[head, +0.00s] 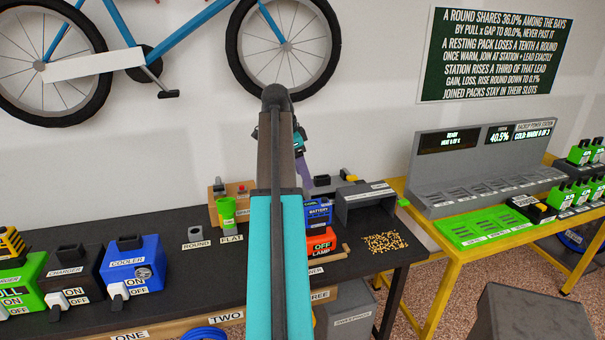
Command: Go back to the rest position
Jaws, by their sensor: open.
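My own arm rises through the middle of the head view, with a teal link below and a dark grey link above. It bends at a dark elbow near the wall. Small teal and purple parts of my arm show behind the dark link, above the back of the black workbench (185,266). I cannot make out my gripper's fingers; the upright arm hides that area. No held thing is visible.
A green box, a black charger (74,274) and a blue cooler (133,265) stand on the bench at left. Blue and orange items and a grey bin (365,196) stand behind my arm. A yellow table (452,261) holds a power station (485,165). A bicycle (160,50) hangs above.

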